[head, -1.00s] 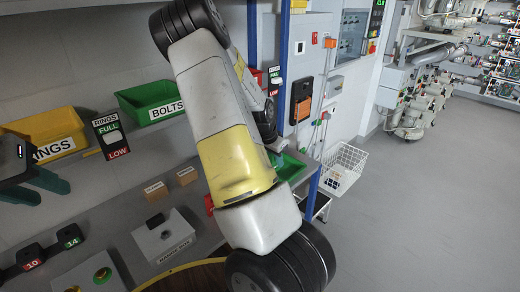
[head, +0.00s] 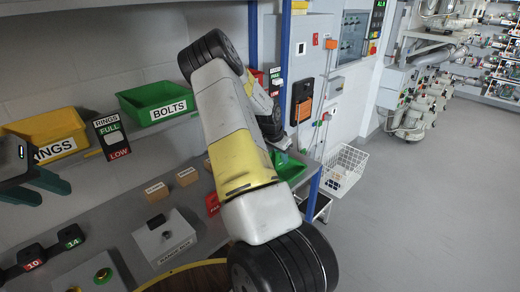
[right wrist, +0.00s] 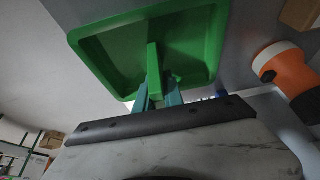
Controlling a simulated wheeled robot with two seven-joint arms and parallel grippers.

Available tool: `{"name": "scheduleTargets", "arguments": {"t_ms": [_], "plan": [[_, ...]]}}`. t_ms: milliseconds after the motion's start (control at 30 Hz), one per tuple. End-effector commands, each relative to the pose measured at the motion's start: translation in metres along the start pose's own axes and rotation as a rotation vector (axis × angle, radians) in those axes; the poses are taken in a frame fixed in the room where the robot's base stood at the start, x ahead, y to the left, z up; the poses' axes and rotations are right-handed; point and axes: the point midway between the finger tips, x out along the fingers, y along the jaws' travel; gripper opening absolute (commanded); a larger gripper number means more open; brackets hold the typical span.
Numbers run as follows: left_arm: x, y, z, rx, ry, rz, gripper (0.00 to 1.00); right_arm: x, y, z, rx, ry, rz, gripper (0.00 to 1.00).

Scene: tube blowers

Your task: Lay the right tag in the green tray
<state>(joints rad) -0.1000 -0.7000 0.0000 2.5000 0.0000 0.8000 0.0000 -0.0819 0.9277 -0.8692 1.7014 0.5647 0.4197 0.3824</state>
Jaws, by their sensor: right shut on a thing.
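The green tray (head: 292,172) sits at the right end of the bench, partly behind my right arm; in the right wrist view its rim (right wrist: 215,45) and inside show and it looks empty. My right gripper (right wrist: 157,92) has its teal fingers close together on a narrow bright green piece, apparently the right tag (right wrist: 153,62). The tag stands out past the fingertips and overlaps the tray in this view; whether it touches the tray I cannot tell. In the head view this gripper (head: 281,148) is small, above the tray. My left gripper (head: 35,185) is at the left edge, teal fingers apart, empty.
A grey box (head: 165,238), small cartons (head: 187,176) and a red block (head: 212,203) are on the bench. A wire basket (head: 344,168) hangs right of the bench.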

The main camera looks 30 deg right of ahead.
Motion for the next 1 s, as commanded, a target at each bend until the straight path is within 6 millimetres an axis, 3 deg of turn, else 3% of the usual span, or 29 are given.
{"name": "scheduleTargets", "arguments": {"t_ms": [167, 200, 300, 667, 767, 1000], "plan": [[0.0, 0.0, 0.0, 0.0, 0.0, 0.0, 0.36, 0.003, 0.0, 0.002, 0.0, 0.0, 0.001, 0.0], [0.0, 0.0, 0.0, 0.0, 0.0, 0.0, 0.36, 0.003, 0.0, 0.001, 0.0, 0.0, 0.0, 0.2], [0.0, 0.0, 0.0, 0.0, 0.0, 0.0, 0.36, 0.003, 0.0, 0.001, 0.0, 0.0, 0.0, 0.34], [0.0, 0.0, 0.0, 0.0, 0.0, 0.0, 0.36, -0.002, 0.0, 0.0, 0.0, 0.001, -0.001, 0.34], [0.0, 0.0, 0.0, 0.0, 0.0, 0.0, 0.36, -0.014, -0.001, 0.0, -0.001, 0.001, -0.002, 0.34], [0.0, 0.0, 0.0, 0.0, 0.0, 0.0, 0.36, -0.066, -0.002, 0.001, -0.001, 0.001, -0.005, 0.34]]}}
